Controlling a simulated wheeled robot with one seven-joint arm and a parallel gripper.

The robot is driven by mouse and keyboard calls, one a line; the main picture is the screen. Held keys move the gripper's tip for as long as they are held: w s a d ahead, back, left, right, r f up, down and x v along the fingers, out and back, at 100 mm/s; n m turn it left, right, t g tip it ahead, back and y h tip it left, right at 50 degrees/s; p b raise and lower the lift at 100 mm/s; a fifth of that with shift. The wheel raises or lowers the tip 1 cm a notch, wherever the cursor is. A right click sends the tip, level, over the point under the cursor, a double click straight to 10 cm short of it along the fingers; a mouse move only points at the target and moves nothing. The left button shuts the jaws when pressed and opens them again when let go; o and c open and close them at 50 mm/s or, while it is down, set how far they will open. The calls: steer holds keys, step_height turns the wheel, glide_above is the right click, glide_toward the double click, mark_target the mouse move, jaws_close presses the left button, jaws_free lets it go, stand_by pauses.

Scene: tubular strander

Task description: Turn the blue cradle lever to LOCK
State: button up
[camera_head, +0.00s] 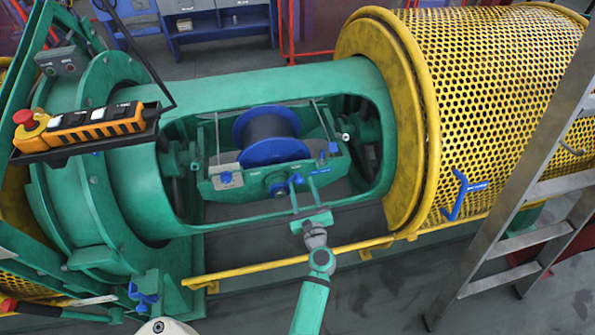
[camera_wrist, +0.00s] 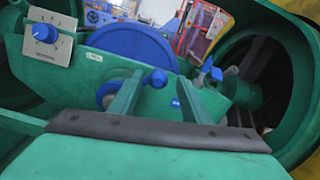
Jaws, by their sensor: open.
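The lettering by the lever is too small to read.
A blue spool (camera_head: 270,135) sits in the cradle. A selector plate with a blue dial (camera_wrist: 45,33) is left of the lever. A yellow rail (camera_head: 260,267) runs in front of the tube. A ladder (camera_head: 520,180) and yellow mesh guard (camera_head: 490,90) stand right.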

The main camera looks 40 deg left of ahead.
mark_target(297, 175)
steer(key=x, duration=0.5)
steer(key=shift+w+a, duration=0.2)
steer(key=shift+a, duration=0.15)
steer(key=shift+x, duration=0.75)
steer(key=shift+s+a, duration=0.15)
jaws_close()
steer(key=shift+w+d, duration=0.2)
